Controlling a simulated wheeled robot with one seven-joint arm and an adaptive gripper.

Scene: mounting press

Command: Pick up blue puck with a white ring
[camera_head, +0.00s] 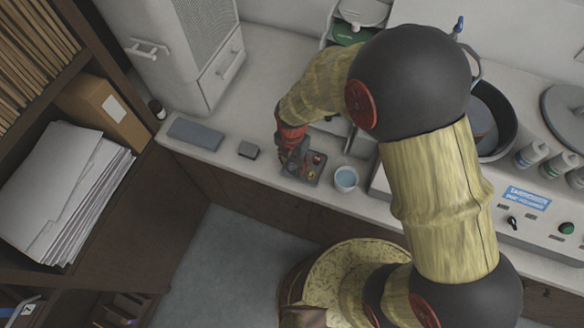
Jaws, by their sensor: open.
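My gripper (291,161) is small in view and points down over a dark tray (311,179) on the counter. It is open, and its fingertips are partly lost against the tray. Small round reddish pieces (318,159) show in the tray beside the fingers. Right of the tray stands a white-rimmed round thing with a blue top (345,179), apart from the gripper; it looks like a cup. I cannot make out a blue puck with a white ring for certain; part of the tray is hidden by my gripper.
A grey flat block (196,134) and a small dark block (248,150) lie left of the tray. A white cabinet (180,60) stands behind. A machine with buttons (525,200) and a dark bowl (490,115) are at the right. A shelf with papers (65,190) is at the left.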

